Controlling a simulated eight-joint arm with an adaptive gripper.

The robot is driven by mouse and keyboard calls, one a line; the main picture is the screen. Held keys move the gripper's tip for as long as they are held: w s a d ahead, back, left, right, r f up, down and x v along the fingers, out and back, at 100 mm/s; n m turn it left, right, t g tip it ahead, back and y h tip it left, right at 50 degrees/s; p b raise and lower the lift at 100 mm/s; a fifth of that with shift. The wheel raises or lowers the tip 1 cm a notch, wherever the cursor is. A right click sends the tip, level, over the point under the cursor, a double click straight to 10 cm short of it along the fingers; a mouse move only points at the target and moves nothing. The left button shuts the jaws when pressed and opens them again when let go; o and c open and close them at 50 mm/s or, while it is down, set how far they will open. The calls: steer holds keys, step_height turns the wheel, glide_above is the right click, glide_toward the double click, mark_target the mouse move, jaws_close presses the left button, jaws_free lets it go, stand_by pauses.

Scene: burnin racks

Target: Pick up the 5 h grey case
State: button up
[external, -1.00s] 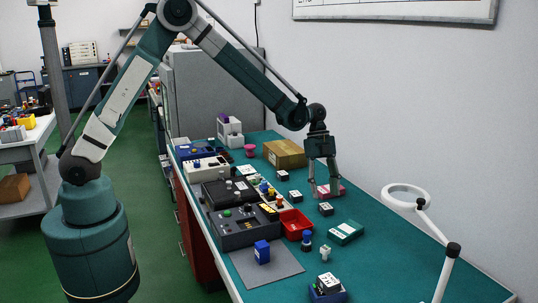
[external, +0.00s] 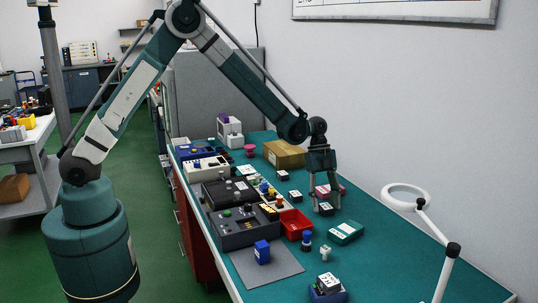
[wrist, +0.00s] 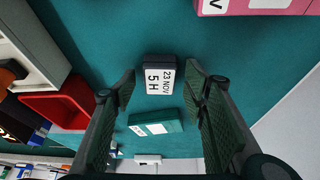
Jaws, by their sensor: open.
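The 5 h case (wrist: 159,76) is a small dark grey box with a white label reading "23 NOV 5 H". In the wrist view it lies ahead between my open fingers. In the external view the case (external: 325,209) sits on the teal bench between the fingertips. My gripper (external: 326,207) points down over it, with a finger on each side. In the wrist view my gripper (wrist: 160,85) is open, and gaps show between both fingers and the case. I cannot tell exactly how high the fingertips are above the bench.
A pink case (wrist: 260,6) lies close behind. A red tray (external: 295,224) is to the left and a green case (external: 346,233) is to the front right. Other small dark cases (external: 295,194) lie nearby. A ring-lamp (external: 405,196) stands at the right. Bench to the right is clear.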

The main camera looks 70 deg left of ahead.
mark_target(325, 205)
steer(key=shift+c, duration=0.5)
steer(key=c, duration=0.9)
steer(key=shift+r, duration=0.1)
steer(key=shift+r, duration=4.9)
